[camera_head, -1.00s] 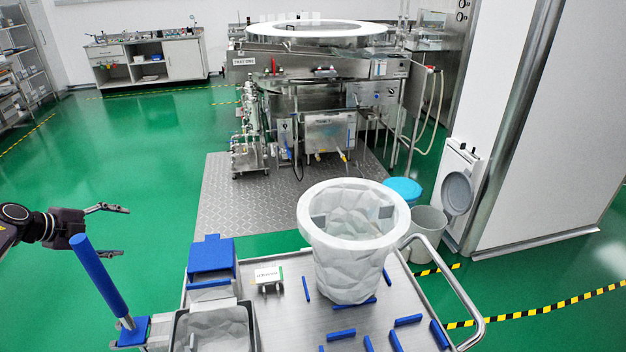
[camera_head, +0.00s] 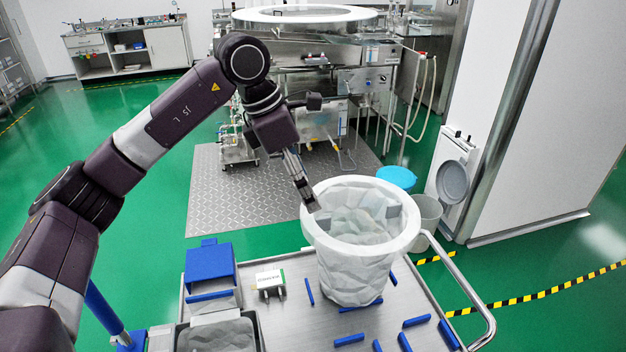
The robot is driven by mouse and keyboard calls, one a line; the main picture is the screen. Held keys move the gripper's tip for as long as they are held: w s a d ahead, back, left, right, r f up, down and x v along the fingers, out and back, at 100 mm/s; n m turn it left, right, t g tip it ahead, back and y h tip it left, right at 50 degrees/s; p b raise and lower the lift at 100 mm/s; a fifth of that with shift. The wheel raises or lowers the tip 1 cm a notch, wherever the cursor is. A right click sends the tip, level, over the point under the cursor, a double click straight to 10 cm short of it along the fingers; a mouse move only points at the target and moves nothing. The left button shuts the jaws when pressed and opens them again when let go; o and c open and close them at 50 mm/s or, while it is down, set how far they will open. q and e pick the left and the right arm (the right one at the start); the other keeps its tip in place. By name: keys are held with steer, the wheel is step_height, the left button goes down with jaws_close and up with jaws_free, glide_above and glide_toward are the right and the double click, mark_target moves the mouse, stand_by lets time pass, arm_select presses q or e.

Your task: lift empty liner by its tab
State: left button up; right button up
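The white liner (camera_head: 350,270) stands upright on the metal cart, with a thick round rim and crumpled walls; it looks empty inside. A grey tab (camera_head: 322,220) shows on the left inside of its rim, and another grey tab (camera_head: 393,211) on the right. My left gripper (camera_head: 312,205) points down at the left part of the rim, close to the left tab. Its fingers look close together, but whether they grip the tab cannot be told. My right gripper is not in view.
The cart (camera_head: 300,320) carries several blue bars, a blue box (camera_head: 209,268), a small white labelled item (camera_head: 270,282) and a grey tray (camera_head: 218,336). A grey bin (camera_head: 428,214) and blue-topped container (camera_head: 397,178) stand behind it. The washer (camera_head: 310,60) is at the back.

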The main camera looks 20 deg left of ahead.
mark_target(320, 219)
arm_select(q)
steer(key=b+x, duration=0.5)
steer(key=x, duration=0.4)
steer(key=shift+s+f, duration=0.1)
steer(key=shift+s+d+f+b, duration=0.1)
steer(key=shift+d+f+b, duration=0.05)
steer(key=shift+f+b, duration=0.2)
steer(key=shift+f, duration=0.1)
steer(key=shift+o, duration=1)
steer(key=shift+c, duration=1.5)
steer(key=shift+f, duration=0.1)
steer(key=shift+c, duration=0.2)
